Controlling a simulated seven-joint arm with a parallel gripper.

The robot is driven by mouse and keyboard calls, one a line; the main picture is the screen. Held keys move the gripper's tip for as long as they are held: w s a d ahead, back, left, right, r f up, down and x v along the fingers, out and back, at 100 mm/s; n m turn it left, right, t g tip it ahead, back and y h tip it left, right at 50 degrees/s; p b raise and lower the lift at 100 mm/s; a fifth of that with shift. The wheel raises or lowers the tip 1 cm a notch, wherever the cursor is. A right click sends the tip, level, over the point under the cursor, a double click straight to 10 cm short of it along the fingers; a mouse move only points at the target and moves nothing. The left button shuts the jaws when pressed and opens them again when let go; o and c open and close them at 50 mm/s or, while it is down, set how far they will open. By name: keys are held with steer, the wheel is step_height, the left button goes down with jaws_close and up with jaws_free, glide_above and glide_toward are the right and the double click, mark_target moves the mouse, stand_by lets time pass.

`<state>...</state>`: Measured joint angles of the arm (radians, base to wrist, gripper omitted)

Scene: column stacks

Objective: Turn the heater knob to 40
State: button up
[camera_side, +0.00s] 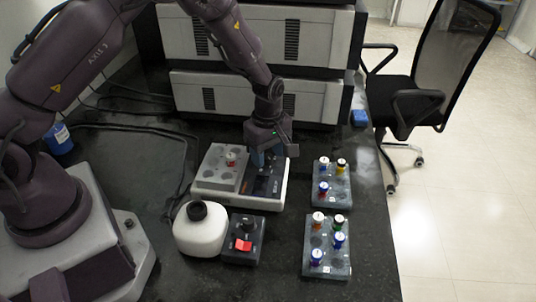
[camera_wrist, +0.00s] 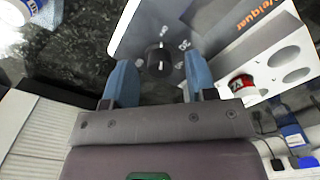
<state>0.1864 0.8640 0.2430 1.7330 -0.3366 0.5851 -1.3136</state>
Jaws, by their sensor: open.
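The heater (camera_side: 240,200) is a white unit on the dark bench, with a grey block of round wells on its left side. Its black round knob (camera_wrist: 158,60) shows in the wrist view, with white marks around it on a dark panel; the numbers are too small to read. My gripper (camera_side: 268,158) points down over the heater's right side and hides the knob in the side view. In the wrist view my gripper (camera_wrist: 158,74) is open, its blue fingers either side of the knob with visible gaps. Whether the fingertips are down at knob height cannot be told.
A red-labelled vial (camera_side: 231,159) sits in the heater block. A white bottle with black cap (camera_side: 200,230) and a black box with a red switch (camera_side: 243,243) stand in front. Two racks of vials (camera_side: 331,182) (camera_side: 326,248) stand to the right. Large grey instruments (camera_side: 255,95) stand behind.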

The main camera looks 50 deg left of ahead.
steer(key=shift+f, duration=0.45)
steer(key=shift+c, duration=0.3)
steer(key=c, duration=0.9)
